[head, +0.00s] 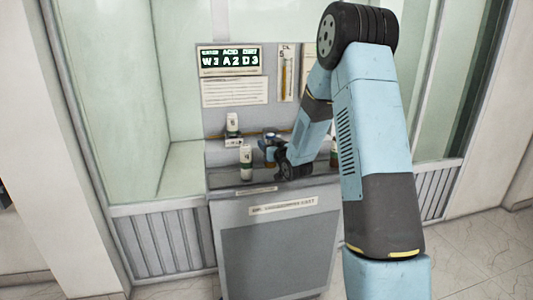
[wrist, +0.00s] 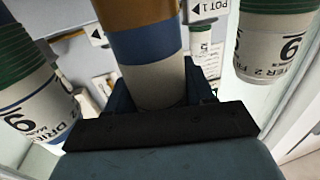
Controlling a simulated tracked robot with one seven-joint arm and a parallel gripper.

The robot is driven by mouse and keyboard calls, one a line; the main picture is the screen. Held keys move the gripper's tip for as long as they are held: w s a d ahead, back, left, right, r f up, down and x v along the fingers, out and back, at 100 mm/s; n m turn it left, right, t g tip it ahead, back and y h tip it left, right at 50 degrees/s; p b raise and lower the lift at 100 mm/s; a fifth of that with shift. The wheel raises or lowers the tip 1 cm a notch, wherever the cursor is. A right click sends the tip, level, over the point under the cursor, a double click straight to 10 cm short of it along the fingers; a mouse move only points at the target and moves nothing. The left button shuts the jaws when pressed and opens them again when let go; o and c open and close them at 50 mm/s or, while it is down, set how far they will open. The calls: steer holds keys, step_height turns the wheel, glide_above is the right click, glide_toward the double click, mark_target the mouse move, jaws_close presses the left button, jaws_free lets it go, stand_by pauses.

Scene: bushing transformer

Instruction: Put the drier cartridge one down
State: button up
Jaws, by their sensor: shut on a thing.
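My gripper (head: 270,146) is over the top of the grey cart, low near its back panel. In the wrist view its jaws (wrist: 160,92) are shut on a cylindrical cartridge (wrist: 146,46) with an amber-brown part, a blue band and a pale grey-white end. No number shows on it, so I cannot confirm that it is drier cartridge one. In the head view it is small and dark, mostly hidden by the gripper. I cannot tell whether it touches the cart top.
A white cartridge (head: 246,162) stands left of my gripper; another (head: 333,155) is partly hidden by my arm. A third (head: 232,124) sits higher at the panel. Two green-capped, labelled cartridges, left (wrist: 32,100) and right (wrist: 268,45), flank the wrist view. The cart front (head: 275,250) is clear.

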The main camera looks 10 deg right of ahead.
step_height(320, 180, down, 4)
steer(key=shift+w+r, duration=0.15)
steer(key=shift+r, duration=0.1)
steer(key=o, duration=1.2)
